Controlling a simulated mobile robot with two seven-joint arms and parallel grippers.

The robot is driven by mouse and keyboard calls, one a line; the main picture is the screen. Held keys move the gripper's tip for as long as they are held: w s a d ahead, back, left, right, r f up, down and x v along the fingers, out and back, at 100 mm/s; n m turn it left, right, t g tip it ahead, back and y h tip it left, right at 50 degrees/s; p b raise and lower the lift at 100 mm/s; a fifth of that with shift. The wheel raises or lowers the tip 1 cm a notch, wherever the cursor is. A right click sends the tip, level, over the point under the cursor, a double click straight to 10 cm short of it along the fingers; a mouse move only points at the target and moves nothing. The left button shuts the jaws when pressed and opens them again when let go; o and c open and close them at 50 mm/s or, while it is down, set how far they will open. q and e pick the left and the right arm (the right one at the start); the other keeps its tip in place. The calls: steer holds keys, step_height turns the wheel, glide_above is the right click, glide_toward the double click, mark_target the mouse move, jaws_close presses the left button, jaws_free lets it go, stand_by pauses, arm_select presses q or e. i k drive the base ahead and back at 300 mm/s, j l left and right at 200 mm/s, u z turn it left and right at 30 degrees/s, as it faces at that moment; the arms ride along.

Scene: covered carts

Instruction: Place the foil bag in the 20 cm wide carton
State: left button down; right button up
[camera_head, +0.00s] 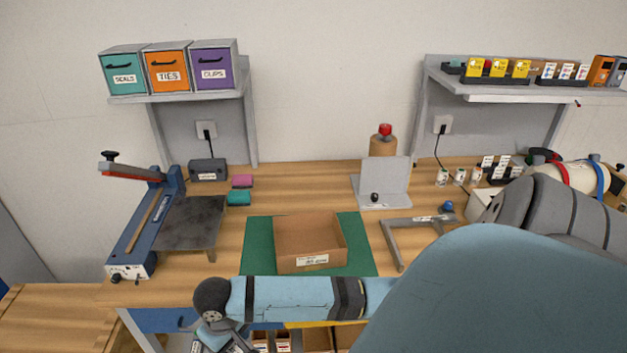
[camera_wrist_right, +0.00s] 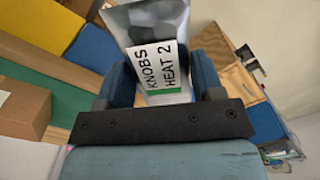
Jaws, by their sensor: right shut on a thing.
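The open carton (camera_head: 293,254) stands on the green mat (camera_head: 258,249) in the middle of the bench, a white label on its front. Its label is too small to read, and no contents show inside. My right gripper (camera_wrist_right: 162,80) is shut on the silver foil bag (camera_wrist_right: 145,22), whose label reads "KNOBS HEAT 2". In the right wrist view a brown box, seemingly the carton (camera_wrist_right: 22,108), is at the left, apart from the bag. In the head view my right forearm crosses in front of the mat, and the bag is hidden. My left gripper is not in view.
A blue heat sealer (camera_head: 140,235) with a dark plate (camera_head: 192,224) stands left of the mat. A grey angled frame (camera_head: 393,248) lies to the right.

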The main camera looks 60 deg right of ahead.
mark_target(308, 248)
steer(key=k+l+u, duration=0.45)
steer(key=k+l, duration=0.75)
steer(key=l, duration=0.1)
